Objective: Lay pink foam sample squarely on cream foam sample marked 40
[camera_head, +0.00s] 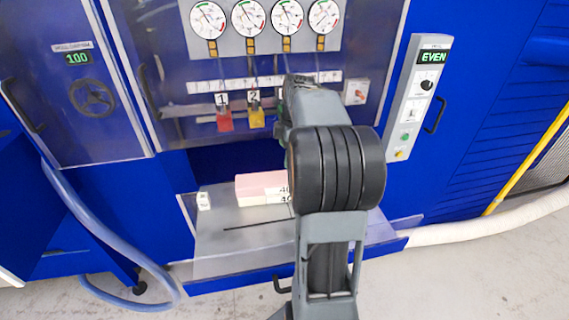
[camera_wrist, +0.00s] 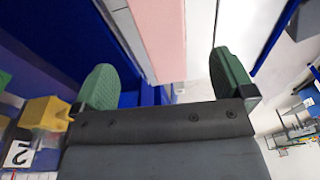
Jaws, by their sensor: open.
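The pink foam sample (camera_head: 258,181) lies on top of the cream foam sample (camera_head: 252,199) on the grey shelf. Their left ends look roughly in line; the right ends are hidden behind my arm. White labels with a partly covered 40 show by the arm. My gripper (camera_wrist: 165,80) is open, with a green finger on each side and nothing gripped. In the head view it is mostly hidden behind my arm.
The shelf (camera_head: 225,245) has a dark slot and a small white marked block (camera_head: 204,201) at its left. Behind are red (camera_head: 224,120) and yellow (camera_head: 256,117) tags under several gauges. A panel reading EVEN (camera_head: 417,95) stands right. The shelf front is clear.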

